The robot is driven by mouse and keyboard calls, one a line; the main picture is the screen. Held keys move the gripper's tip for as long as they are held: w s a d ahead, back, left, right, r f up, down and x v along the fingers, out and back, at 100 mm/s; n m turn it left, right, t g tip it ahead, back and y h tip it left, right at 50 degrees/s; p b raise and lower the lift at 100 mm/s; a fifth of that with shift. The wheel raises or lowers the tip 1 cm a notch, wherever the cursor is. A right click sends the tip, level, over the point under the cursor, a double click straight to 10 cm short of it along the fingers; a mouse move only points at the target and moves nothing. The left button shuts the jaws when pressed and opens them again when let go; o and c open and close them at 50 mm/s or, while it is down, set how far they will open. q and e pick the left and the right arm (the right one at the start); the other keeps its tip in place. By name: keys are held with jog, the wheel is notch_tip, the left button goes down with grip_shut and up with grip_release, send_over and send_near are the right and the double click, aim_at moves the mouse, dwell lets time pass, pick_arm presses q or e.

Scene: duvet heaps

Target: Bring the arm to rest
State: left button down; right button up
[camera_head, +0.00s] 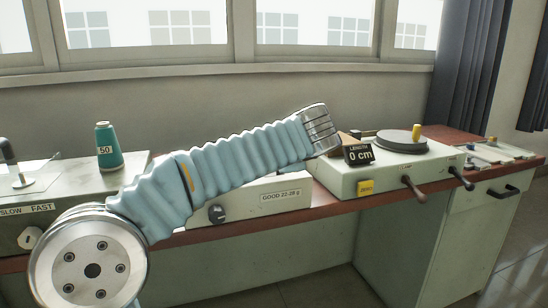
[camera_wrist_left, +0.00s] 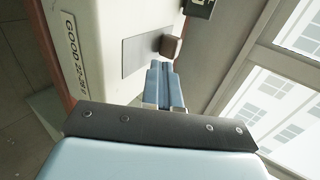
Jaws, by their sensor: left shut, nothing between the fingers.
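My left arm (camera_head: 240,150) comes in from the left in the head view and reaches up and right above the workbench. My right gripper is not in view.
A scale box labelled GOOD 22-28 g (camera_head: 265,200) sits behind my arm. A machine (camera_head: 380,180) with a round turntable (camera_head: 400,140) and a 0 cm sign (camera_head: 359,155) is at right. A teal thread cone (camera_head: 108,147) stands at left. Windows line the back wall.

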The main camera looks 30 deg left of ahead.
pick_arm(q)
jog(key=v, duration=0.8)
jog(key=shift+d, duration=0.2)
